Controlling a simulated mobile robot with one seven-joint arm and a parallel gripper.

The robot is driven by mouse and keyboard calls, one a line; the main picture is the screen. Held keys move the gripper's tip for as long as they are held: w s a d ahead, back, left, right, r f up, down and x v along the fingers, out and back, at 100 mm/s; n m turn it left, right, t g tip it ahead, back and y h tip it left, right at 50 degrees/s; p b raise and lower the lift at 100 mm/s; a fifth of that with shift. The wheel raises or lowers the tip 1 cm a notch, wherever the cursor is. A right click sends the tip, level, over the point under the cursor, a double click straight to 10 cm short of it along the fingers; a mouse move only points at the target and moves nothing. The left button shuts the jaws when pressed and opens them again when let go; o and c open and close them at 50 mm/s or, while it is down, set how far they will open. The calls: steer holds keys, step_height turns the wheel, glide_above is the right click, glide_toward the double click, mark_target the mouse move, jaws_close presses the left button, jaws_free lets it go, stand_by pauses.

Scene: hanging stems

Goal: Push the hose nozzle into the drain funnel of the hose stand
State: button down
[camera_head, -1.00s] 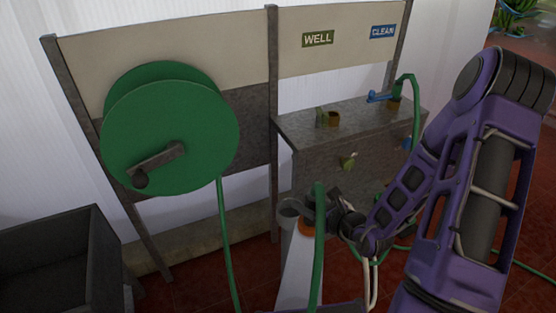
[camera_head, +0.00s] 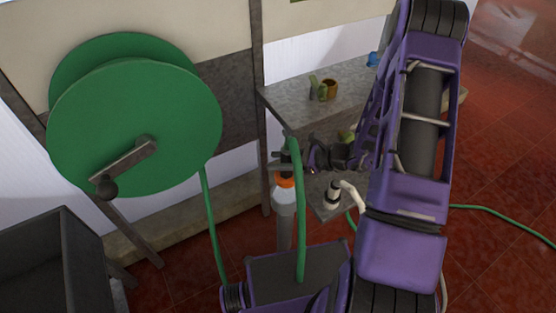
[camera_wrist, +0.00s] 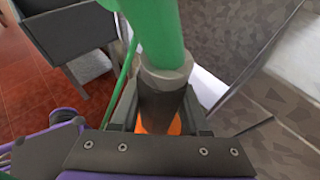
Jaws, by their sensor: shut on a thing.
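My gripper (camera_head: 287,164) is shut on the hose nozzle (camera_head: 286,152), a dark body with an orange ring at its lower end. The green hose (camera_head: 298,215) rises from its top, bends over and hangs down in front. The wrist view shows the nozzle (camera_wrist: 165,97) between my fingers, with a grey collar above and orange below. The grey drain funnel (camera_head: 284,208) is directly under the orange end in the head view. The orange end overlaps the funnel's mouth; I cannot tell how deep it sits. The wrist view does not clearly show the funnel.
The hose stand has a large green reel (camera_head: 135,115) with a crank at the left. A dark bin (camera_head: 45,260) stands at lower left. Green hose (camera_head: 500,210) lies across the red floor at right.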

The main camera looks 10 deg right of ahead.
mark_target(278, 173)
steer(key=shift+f+b, duration=1.55)
steer(key=shift+f, duration=0.85)
steer(key=shift+f, duration=0.1)
steer(key=shift+f+b, duration=1.05)
steer(key=shift+f, duration=0.05)
steer(key=shift+f+b, duration=0.45)
steer(key=shift+f, duration=1.65)
steer(key=shift+f, duration=0.3)
steer(key=shift+c, duration=1.6)
jaws_free()
steer(key=shift+s+d, duration=0.1)
steer(key=p+v, duration=0.1)
steer(key=v, duration=1.6)
steer(key=shift+p, duration=0.4)
